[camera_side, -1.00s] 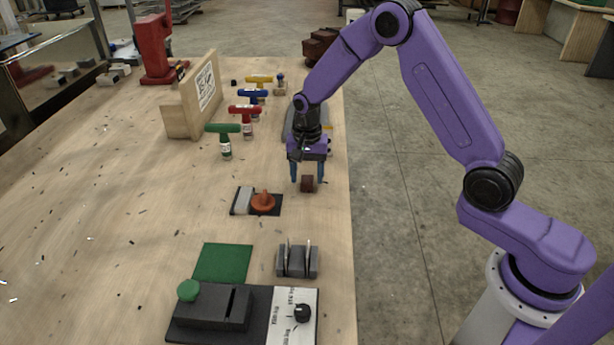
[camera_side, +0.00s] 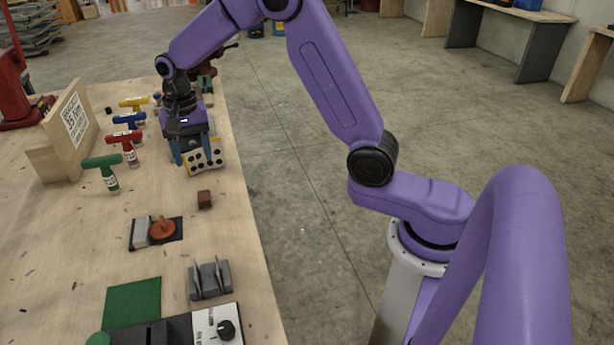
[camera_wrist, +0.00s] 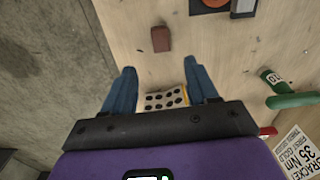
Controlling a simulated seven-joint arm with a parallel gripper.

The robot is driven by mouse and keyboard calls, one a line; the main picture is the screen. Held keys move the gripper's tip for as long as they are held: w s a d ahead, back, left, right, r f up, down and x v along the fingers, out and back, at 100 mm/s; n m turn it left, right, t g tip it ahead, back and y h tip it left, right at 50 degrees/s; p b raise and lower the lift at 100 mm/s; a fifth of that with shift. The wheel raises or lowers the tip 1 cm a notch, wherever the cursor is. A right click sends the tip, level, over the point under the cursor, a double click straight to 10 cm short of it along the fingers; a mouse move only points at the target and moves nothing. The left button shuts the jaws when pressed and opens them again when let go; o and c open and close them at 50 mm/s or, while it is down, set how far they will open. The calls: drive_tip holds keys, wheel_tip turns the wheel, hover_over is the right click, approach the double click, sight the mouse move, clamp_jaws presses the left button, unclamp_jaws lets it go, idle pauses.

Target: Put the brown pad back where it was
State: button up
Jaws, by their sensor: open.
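The brown pad (camera_side: 204,199) is a small dark red-brown block. It lies on the wooden table near the right edge, a little behind the plate with the orange knob. In the wrist view it also shows as a small block (camera_wrist: 161,39) beyond my fingertips, apart from them. My gripper (camera_side: 194,160) is behind the pad in the side view, pointing down, with its blue fingers spread and no pad between them. The wrist view shows the open fingers (camera_wrist: 160,70) too. A pale yellow-edged block with black holes (camera_side: 205,158) is at my fingers; whether they touch it is unclear.
An orange knob (camera_side: 162,229) on a dark plate, a grey slotted holder (camera_side: 209,279) and a green mat (camera_side: 133,302) stand nearer. Coloured T-handled tools (camera_side: 125,138) and a wooden sign stand (camera_side: 62,140) are to the left. Table around the pad is clear.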

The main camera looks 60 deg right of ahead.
drive_tip(key=s+a+r+n, duration=0.25)
drive_tip(key=s+n, duration=0.25)
drive_tip(key=s, duration=0.3)
drive_tip(key=s+a+r+n, duration=0.1)
drive_tip(key=s+a+n, duration=0.2)
drive_tip(key=s+n, duration=0.35)
drive_tip(key=s+d+n, duration=0.3)
drive_tip(key=s+n, duration=0.2)
drive_tip(key=s, duration=0.5)
drive_tip(key=s+d+n, duration=0.3)
drive_tip(key=s+n, duration=0.1)
drive_tip(key=s, duration=0.7)
drive_tip(key=shift+s+f+n, duration=0.25)
drive_tip(key=shift+f+n, duration=0.05)
drive_tip(key=shift+n, duration=0.05)
